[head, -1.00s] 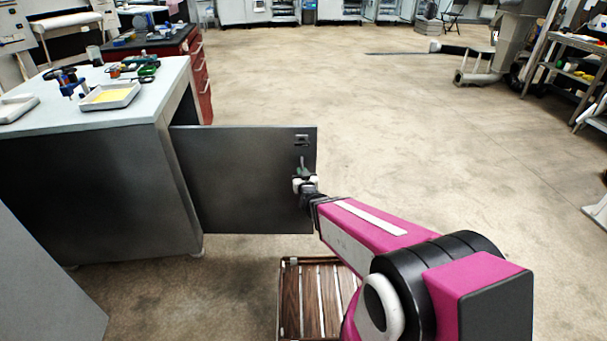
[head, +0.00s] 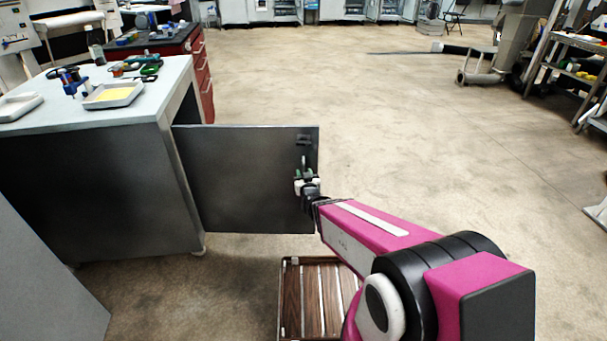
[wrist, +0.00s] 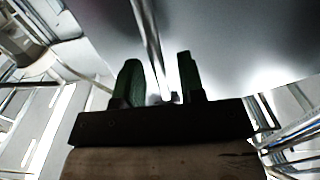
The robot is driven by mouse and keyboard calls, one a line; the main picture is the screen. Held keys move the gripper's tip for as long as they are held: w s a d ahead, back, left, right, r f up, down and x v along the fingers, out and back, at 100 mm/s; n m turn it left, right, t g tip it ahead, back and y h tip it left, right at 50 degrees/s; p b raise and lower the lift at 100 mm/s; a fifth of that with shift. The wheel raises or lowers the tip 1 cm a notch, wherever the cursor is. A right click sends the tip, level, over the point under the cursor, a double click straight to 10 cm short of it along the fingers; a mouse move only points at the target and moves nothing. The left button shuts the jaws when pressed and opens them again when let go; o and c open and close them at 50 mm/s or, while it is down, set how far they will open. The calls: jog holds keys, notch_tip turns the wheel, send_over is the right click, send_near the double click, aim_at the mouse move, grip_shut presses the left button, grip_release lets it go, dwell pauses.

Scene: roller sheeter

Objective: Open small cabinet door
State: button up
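The dark grey cabinet door (head: 245,180) stands swung out from the front of the white-topped cabinet (head: 75,190), its free edge to the right. My gripper (head: 304,174) is at the door's face near that edge, just below a small dark fitting (head: 304,139). In the wrist view, the two green fingers of my gripper (wrist: 159,85) are apart. A thin metal bar or edge (wrist: 152,45) runs between them, with a gap to the right finger. Whether it touches the left finger is unclear. The door's grey surface (wrist: 235,50) fills the upper right there.
A slatted wooden crate or pallet (head: 315,300) lies on the floor below my arm. A red drawer unit (head: 200,75) stands behind the cabinet. A grey panel (head: 40,280) is at the lower left. The floor right of the door is clear.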

jog(key=s+d, duration=0.1)
jog(key=s, duration=0.8)
jog(key=shift+s+d, duration=0.3)
jog(key=shift+d, duration=0.05)
jog(key=w+d+f+g+h, duration=0.2)
jog(key=d+f+g, duration=0.2)
jog(key=d+g, duration=0.4)
jog(key=s+d+r+m+g+h, duration=0.1)
jog(key=s+d+r+g, duration=0.3)
jog(key=g, duration=0.5)
jog(key=s+d+m, duration=0.1)
jog(key=s+d, duration=0.1)
jog(key=shift+s+d+g, duration=0.3)
jog(key=shift+s+g, duration=0.1)
dwell(0.5)
